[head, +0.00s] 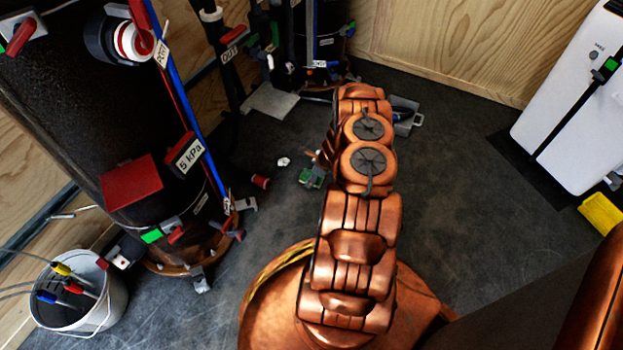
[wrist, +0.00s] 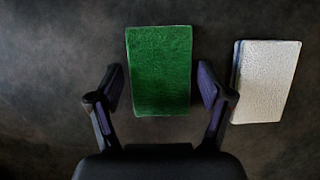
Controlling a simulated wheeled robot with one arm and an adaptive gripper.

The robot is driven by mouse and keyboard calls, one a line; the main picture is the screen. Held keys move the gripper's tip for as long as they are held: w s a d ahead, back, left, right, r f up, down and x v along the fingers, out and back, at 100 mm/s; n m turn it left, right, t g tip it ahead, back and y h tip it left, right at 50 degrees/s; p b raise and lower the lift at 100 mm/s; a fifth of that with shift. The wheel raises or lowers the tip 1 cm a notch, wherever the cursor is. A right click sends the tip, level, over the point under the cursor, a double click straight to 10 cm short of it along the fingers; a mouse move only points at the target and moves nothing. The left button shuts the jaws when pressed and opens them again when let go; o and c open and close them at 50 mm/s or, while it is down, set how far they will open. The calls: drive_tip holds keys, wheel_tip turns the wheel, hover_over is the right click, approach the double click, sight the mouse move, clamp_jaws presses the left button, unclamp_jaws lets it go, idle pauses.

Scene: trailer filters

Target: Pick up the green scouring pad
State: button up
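The green scouring pad (wrist: 160,70) is a rectangle, lying flat on the dark floor in the wrist view. My gripper (wrist: 159,84) is open, with one finger on each side of the pad's lower half. Small gaps of floor show between the fingers and the pad's edges, so it is not gripped. How high the fingertips are above the floor is hard to tell. In the head view my copper-coloured arm hides the gripper, and I cannot make out the pad there for certain.
A white pad (wrist: 266,80) lies close to the right finger. In the head view a large black tank (head: 90,110) with valves and hoses stands left, a white bucket (head: 85,305) at lower left, and a white appliance (head: 575,95) at right. Open floor (head: 470,190) lies right of my arm.

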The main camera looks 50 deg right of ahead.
sight(308, 176)
drive_tip(key=c, duration=0.7)
drive_tip(key=shift+r+b, duration=0.15)
drive_tip(key=shift+b, duration=0.15)
wheel_tip(308, 176, up, 2)
drive_tip(key=shift+r+p, duration=0.1)
drive_tip(key=shift+p, duration=0.5)
drive_tip(key=shift+r+p, duration=0.6)
drive_tip(key=shift+r, duration=0.3)
drive_tip(key=s, duration=0.1)
drive_tip(key=s+a+p, duration=0.1)
drive_tip(key=s, duration=0.1)
drive_tip(key=s+a, duration=0.1)
drive_tip(key=s, duration=0.1)
drive_tip(key=shift+s+a+r, duration=0.1)
drive_tip(key=shift+s+r, duration=0.1)
drive_tip(key=shift+s, duration=0.05)
drive_tip(key=shift+s+a+r+p, duration=0.15)
drive_tip(key=shift+s+a+p, duration=0.45)
drive_tip(key=shift+s, duration=0.95)
drive_tip(key=shift+s+a+r+p, duration=0.1)
drive_tip(key=shift+s+a+p, duration=0.25)
drive_tip(key=shift+s+a, duration=0.8)
drive_tip(key=shift+s+a+r+p, duration=0.2)
drive_tip(key=shift+s+p, duration=0.3)
drive_tip(key=shift+s, duration=1.45)
